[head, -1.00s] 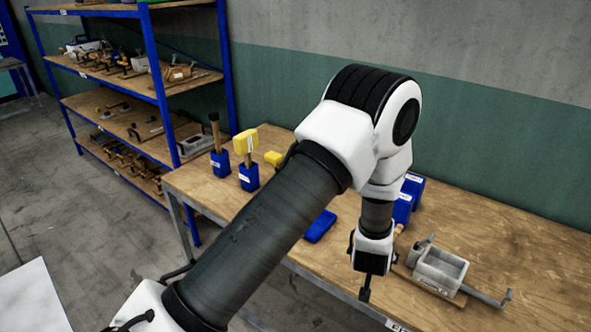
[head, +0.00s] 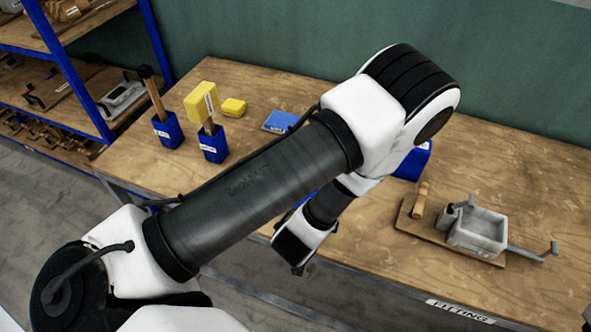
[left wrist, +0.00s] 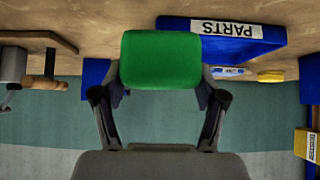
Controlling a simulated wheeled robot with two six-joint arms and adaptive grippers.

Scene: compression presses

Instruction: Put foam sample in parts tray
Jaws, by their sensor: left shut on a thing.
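A green foam block (left wrist: 161,60) sits between the fingers of my left gripper (left wrist: 160,88) in the left wrist view. The gripper is shut on it. The blue parts tray (left wrist: 182,24), labelled PARTS, shows just behind the block and to its right in that view, which looks upside down. The block and tray overlap in the picture, and I cannot tell whether they touch. In the head view my left gripper (head: 297,266) hangs near the table's front edge, pointing down. The green block is hidden there, and the tray is mostly behind my arm. My right gripper is not in view.
A grey press (head: 474,233) on a wooden board stands at the table's right. Blue holders (head: 169,131) with handled tools, a yellow block (head: 201,103) and a smaller yellow block (head: 233,107) stand at the left. A blue box (head: 413,163) is behind my arm.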

